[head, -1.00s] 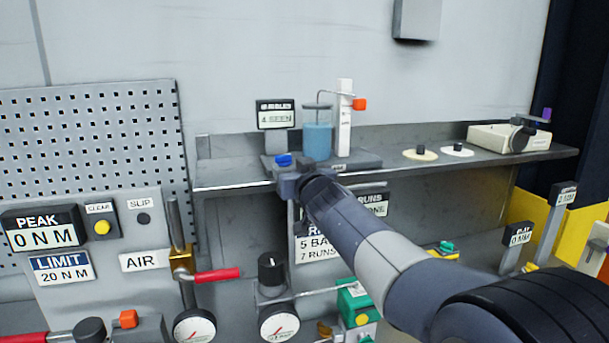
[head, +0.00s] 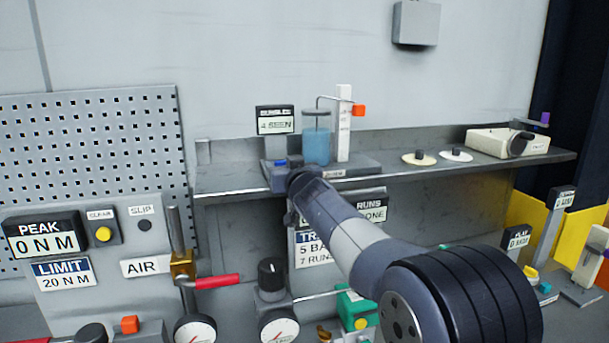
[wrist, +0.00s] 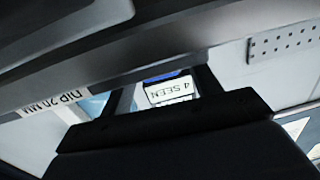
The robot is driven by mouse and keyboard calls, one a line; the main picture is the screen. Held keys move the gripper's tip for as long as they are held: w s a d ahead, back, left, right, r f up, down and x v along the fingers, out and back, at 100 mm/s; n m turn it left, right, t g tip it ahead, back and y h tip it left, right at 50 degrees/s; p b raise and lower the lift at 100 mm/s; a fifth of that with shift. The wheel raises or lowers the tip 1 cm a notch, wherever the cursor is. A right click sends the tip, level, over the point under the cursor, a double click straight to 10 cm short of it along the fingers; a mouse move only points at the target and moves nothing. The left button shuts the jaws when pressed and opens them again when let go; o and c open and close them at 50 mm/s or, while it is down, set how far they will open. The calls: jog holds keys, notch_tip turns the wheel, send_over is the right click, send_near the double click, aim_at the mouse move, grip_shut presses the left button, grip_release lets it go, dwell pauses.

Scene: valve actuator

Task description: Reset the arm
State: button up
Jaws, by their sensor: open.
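My arm reaches from the lower right to the front edge of the shelf (head: 450,175).
The beaker of blue liquid (head: 317,145) and a white post (head: 343,120) stand close behind my gripper. Left are the pegboard (head: 90,140) and the red-handled air valve (head: 217,281). A white device (head: 495,142) sits at the shelf's right end.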

jog(key=shift+s, duration=0.15)
jog(key=b+v, duration=0.2)
jog(key=v, duration=0.8)
jog(key=p+x, duration=0.2)
jog(key=x, duration=0.8)
jog(key=shift+r, duration=0.1)
jog(key=shift+w+r+p, duration=0.15)
jog(key=shift+w+p, duration=0.15)
jog(key=shift+p, duration=0.35)
jog(key=shift+s+d+r+y+p, duration=0.15)
jog(key=shift+y+p, duration=0.15)
jog(key=shift+p, duration=0.6)
jog(key=shift+n+g+y+p, duration=0.3)
jog(key=shift+n+p, duration=0.1)
jog(key=shift+p, duration=0.45)
jog(key=b+v, duration=0.3)
jog(key=v, duration=0.7)
jog(key=shift+s+a+r+m+t+h+b, duration=0.15)
jog(key=shift+s+a+r+m+t, duration=0.4)
jog(key=shift+m, duration=0.7)
jog(key=shift+s+a+r+m+t+h+b, duration=0.15)
jog(key=shift+a+r+m+t, duration=0.4)
jog(key=shift+m, duration=0.75)
jog(key=shift+s+a+r+m+t+h+b, duration=0.1)
jog(key=shift+s+a+r+m+t, duration=0.45)
jog(key=shift+m, duration=0.7)
